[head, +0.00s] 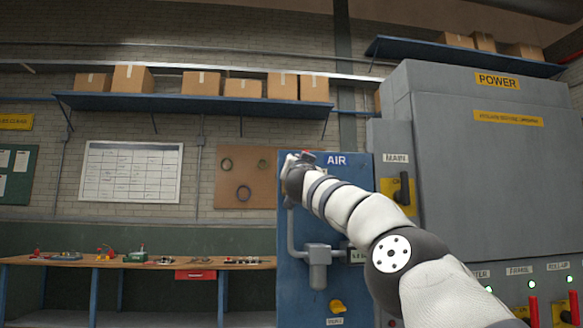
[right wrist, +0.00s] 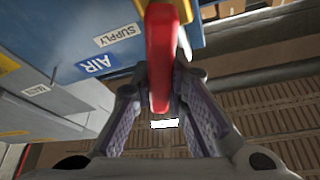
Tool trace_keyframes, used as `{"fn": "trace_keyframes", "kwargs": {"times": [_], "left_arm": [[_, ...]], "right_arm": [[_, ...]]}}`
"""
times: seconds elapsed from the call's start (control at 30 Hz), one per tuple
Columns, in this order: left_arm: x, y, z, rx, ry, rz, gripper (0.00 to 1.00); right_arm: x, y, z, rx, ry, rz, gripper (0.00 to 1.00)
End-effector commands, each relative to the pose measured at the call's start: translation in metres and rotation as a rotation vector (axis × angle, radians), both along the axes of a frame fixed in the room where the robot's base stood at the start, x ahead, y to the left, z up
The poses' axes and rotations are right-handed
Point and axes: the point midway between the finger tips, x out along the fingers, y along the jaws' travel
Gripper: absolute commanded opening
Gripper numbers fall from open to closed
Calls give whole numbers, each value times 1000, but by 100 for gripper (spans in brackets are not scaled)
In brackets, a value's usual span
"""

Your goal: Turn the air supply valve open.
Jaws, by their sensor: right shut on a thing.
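The air supply valve's red handle (right wrist: 160,60) runs down the middle of the right wrist view, between the two fingers of my right gripper (right wrist: 166,82). The gripper is shut on it. The blue air panel (head: 352,190) carries the "AIR" label, and its "SUPPLY" label (right wrist: 117,35) shows beside the handle in the right wrist view. In the head view my right gripper (head: 297,168) is at the panel's upper left, and a small bit of red shows there. My arm hides most of the valve. My left gripper is out of view.
A grey power cabinet (head: 490,180) and a main switch (head: 403,189) stand right of the air panel. Lower on the panel is a yellow knob (head: 336,306). A workbench (head: 130,262) with small parts is at left. Shelves with boxes hang above.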

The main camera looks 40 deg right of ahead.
Motion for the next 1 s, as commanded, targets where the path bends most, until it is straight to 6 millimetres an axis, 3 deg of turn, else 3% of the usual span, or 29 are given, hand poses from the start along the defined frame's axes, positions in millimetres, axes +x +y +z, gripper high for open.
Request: {"fn": "trace_keyframes", "kwargs": {"times": [0.5,1.0], "left_arm": [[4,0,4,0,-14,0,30],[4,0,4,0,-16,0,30]], "right_arm": [[10,9,1,-274,174,6,0],[13,11,-1,-325,208,6,0]]}}
